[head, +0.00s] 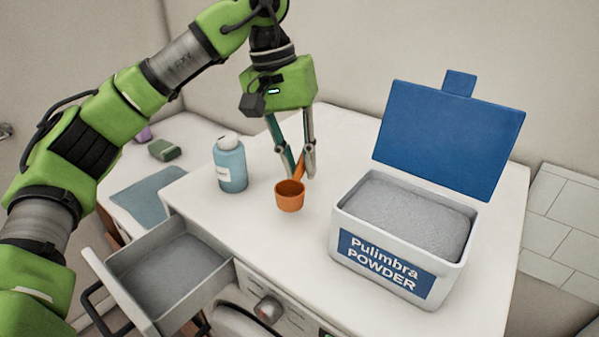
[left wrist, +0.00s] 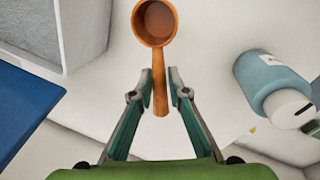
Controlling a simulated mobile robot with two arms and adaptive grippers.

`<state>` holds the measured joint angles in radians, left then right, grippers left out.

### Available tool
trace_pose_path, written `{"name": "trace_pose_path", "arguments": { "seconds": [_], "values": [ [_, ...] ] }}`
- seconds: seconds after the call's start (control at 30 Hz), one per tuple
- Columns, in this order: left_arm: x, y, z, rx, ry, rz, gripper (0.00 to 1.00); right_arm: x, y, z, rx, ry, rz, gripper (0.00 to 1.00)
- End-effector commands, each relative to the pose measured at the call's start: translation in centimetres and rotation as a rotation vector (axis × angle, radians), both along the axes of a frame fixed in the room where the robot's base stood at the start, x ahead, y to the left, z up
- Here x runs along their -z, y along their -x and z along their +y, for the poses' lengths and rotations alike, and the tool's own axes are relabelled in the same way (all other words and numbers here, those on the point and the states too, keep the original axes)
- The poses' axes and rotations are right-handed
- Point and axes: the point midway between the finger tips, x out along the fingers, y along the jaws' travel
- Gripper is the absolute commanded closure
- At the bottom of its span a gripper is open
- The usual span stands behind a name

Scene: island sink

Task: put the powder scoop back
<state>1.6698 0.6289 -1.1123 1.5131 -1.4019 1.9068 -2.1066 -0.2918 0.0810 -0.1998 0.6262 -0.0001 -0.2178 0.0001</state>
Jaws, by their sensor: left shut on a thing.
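The orange powder scoop (head: 289,199) has a round cup and a short handle. My left gripper (head: 299,172) comes down from above, shut on its handle. The cup is upright with its opening up, at or just above the white top; I cannot tell if it touches. In the left wrist view, the scoop (left wrist: 155,24) points away from the fingers, and its handle lies between the fingertips (left wrist: 160,84). The cup looks empty there. The white Pulimbra powder box (head: 382,258) stands to the right, its blue lid (head: 449,135) open and grey powder (head: 405,215) inside. My right gripper is not in view.
A blue bottle with a white cap (head: 231,166) stands left of the scoop. An open drawer (head: 222,277) with grey contents juts out at the lower left. A blue cloth (head: 150,191) and a green sponge (head: 164,149) lie further left. The white top (head: 335,135) behind the scoop is clear.

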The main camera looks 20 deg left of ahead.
Motion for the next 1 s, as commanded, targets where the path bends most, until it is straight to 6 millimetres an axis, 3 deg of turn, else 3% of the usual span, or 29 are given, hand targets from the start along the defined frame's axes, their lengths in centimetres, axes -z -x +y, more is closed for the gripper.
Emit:
{"name": "trace_pose_path", "arguments": {
  "seconds": [0.3,0.7,0.73,0.8,1.0],
  "values": [
    [3.7,-0.7,0.2,-0.001,-0.002,0.002,1.0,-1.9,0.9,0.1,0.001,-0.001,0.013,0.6],
    [4.5,-0.7,0.2,-0.001,0.0,0.001,1.0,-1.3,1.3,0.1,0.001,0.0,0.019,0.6],
    [4.4,-0.7,0.2,-0.001,0.0,0.001,0.79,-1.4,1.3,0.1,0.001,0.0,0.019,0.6],
    [4.3,-0.7,0.2,-0.001,0.0,0.001,0.67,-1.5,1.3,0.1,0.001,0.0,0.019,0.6],
    [4.3,-0.7,0.2,-0.001,-0.001,0.001,0.67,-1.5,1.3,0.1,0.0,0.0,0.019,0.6]
  ]
}}
